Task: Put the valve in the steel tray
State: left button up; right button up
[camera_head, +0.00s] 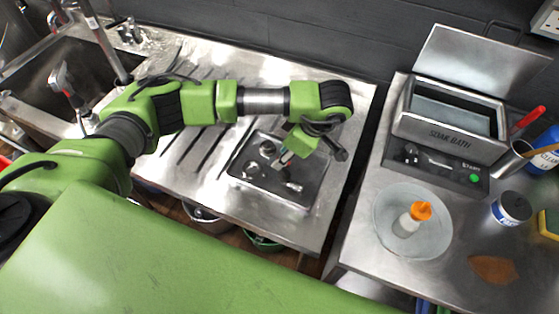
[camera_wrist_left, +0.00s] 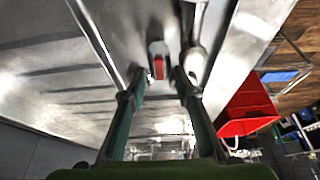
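The steel tray (camera_head: 312,196) sits on the drainer with several small metal pieces in it. My left gripper (camera_head: 283,160) is over the tray, pointing down and left. In the left wrist view its two fingers (camera_wrist_left: 159,73) stand apart. A small grey piece with a red part, which looks like the valve (camera_wrist_left: 158,66), shows between the fingertips, with a narrow gap on each side. In the head view a reddish bit shows at the fingertips, too small to make out. Whether the piece rests on the tray is unclear. My right gripper is not in view.
The grooved steel drainer (camera_head: 190,150) runs left to the sink (camera_head: 50,75). On the right table are a soak bath (camera_head: 450,130) with its lid up, a round dish (camera_head: 385,235) holding an orange-capped bottle (camera_head: 412,218), and a dark-lidded jar (camera_head: 511,208). A gap separates the counters.

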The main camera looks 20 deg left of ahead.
pick_arm(q)
jog(key=b+v, duration=0.2)
jog(key=v, duration=0.6)
jog(key=shift+d+r, duration=0.15)
jog(key=shift+r, duration=0.05)
